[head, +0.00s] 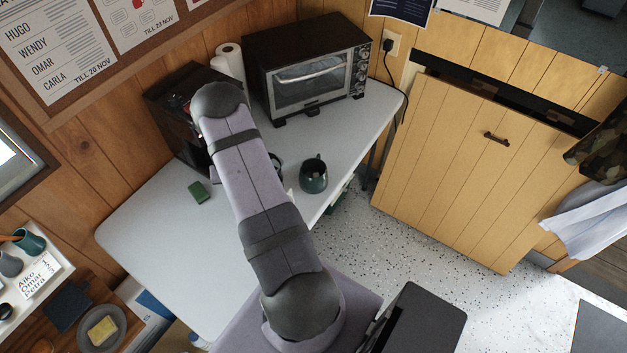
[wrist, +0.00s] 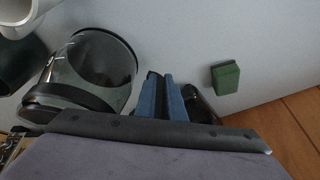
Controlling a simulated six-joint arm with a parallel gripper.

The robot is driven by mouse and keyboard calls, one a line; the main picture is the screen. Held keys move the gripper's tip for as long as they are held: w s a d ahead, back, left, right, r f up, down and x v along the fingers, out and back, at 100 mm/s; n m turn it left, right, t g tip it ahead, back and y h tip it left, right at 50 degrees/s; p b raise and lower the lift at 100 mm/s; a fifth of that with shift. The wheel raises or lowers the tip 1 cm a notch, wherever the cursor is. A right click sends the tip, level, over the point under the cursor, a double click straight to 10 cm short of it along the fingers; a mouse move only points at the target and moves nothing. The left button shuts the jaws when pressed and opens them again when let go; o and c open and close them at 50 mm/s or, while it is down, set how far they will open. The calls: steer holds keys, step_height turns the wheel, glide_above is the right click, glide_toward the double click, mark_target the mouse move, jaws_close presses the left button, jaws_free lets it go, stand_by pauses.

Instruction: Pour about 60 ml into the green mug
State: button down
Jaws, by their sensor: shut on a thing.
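The green mug (head: 314,176) stands upright on the white table near its front edge, just right of my arm in the head view. A dark green shape at the left edge of the wrist view (wrist: 14,66) looks like the same mug. A glass carafe (wrist: 105,62) with a black rim and band is in the wrist view, left of my gripper (wrist: 165,90). The blue fingers are shut on a dark part that looks like its handle. The liquid level is unclear. In the head view my arm hides the gripper and most of the carafe.
A green sponge (head: 199,191) lies on the table (head: 160,235). A white cup (wrist: 22,14) is at the wrist view's upper left. A dark coffee maker (head: 177,105), paper roll (head: 229,62) and toaster oven (head: 308,75) line the back. The table's left front is clear.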

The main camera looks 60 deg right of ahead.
steer(key=shift+s+f+b, duration=0.25)
steer(key=shift+f+b, duration=0.3)
steer(key=shift+b, duration=0.7)
steer(key=shift+d+r+b, duration=0.25)
steer(key=shift+r+b, duration=0.1)
steer(key=shift+b, duration=0.9)
steer(key=b, duration=0.3)
steer(key=shift+r+t+y, duration=0.15)
steer(key=shift+t+y, duration=0.15)
steer(key=shift+t, duration=0.1)
steer(key=shift+s+d+r+b, duration=0.2)
steer(key=shift+r+b, duration=0.15)
steer(key=shift+b, duration=0.8)
steer(key=s+d+r+t+y+b, duration=0.1)
steer(key=r, duration=0.2)
steer(key=s+d+r+m+t+y+b, duration=0.1)
steer(key=r, duration=0.2)
steer(key=s+r+t+y+b, duration=0.1)
steer(key=r+t+y, duration=0.1)
steer(key=r, duration=0.1)
steer(key=shift+s+d+r, duration=0.15)
steer(key=shift+s+d, duration=0.1)
steer(key=shift+d, duration=0.15)
steer(key=s+d+r+m+t+y, duration=0.3)
steer(key=s+d+r+t+y, duration=0.1)
steer(key=s+d+r+t, duration=0.2)
steer(key=shift+s+d+r+t+y, duration=0.4)
steer(key=shift+r+t, duration=0.3)
steer(key=shift+r, duration=0.2)
